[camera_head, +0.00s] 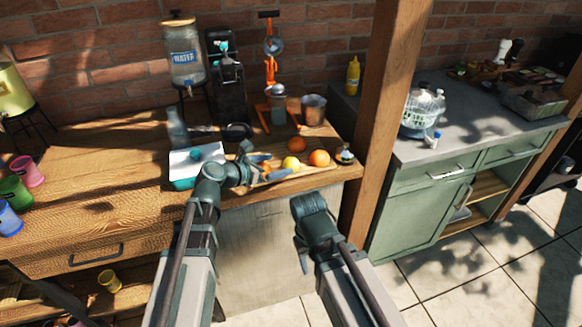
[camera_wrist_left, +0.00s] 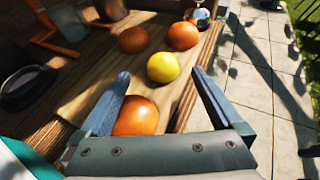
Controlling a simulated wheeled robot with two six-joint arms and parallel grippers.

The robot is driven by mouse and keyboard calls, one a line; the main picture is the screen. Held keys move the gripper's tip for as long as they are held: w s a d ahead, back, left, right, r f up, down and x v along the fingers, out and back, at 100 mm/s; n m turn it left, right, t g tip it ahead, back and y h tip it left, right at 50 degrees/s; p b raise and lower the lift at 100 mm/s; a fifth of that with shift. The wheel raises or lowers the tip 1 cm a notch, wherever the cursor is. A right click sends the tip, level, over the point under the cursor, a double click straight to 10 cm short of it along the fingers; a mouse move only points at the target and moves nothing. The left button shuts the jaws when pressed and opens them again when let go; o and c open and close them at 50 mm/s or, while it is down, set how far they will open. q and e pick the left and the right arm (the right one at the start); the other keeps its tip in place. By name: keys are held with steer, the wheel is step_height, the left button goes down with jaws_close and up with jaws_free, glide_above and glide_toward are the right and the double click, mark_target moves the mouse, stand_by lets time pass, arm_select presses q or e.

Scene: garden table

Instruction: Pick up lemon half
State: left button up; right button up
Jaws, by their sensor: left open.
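The yellow lemon (camera_head: 291,163) lies on a wooden board among oranges; it also shows in the left wrist view (camera_wrist_left: 162,67). I cannot tell whether it is whole or a half. My left gripper (camera_head: 279,166) is open and empty, to the left of the lemon in the head view. In the left wrist view the lemon appears ahead, between the lines of the two fingertips (camera_wrist_left: 160,74). An orange (camera_wrist_left: 137,115) shows between the fingers, nearer the palm.
Two more oranges (camera_head: 297,144) (camera_head: 319,158) lie close to the lemon. A juicer (camera_head: 278,105) and a metal cup (camera_head: 313,110) stand behind. A white-topped teal box (camera_head: 183,168) is left of my gripper. A wooden post (camera_head: 385,100) rises at right.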

mark_target(286, 164)
arm_select(q)
steer(key=shift+s+f+b+x, duration=0.1)
steer(key=shift+b+x, duration=0.55)
steer(key=shift+x, duration=0.75)
steer(key=shift+s+f+b+x, duration=0.15)
steer(key=shift+b+x, duration=0.45)
steer(key=shift+x, duration=0.75)
steer(key=shift+r, duration=0.1)
steer(key=c, duration=1.4)
steer(key=shift+r, duration=0.1)
steer(key=shift+r+p, duration=0.55)
steer(key=shift+p, duration=0.2)
step_height(286, 164, up, 3)
steer(key=p, duration=0.3)
steer(key=s+a, duration=0.3)
steer(key=a, duration=0.1)
steer(key=s+a, duration=0.7)
steer(key=a, duration=0.1)
steer(key=shift+s+r+p, duration=0.3)
steer(key=shift+r, duration=0.05)
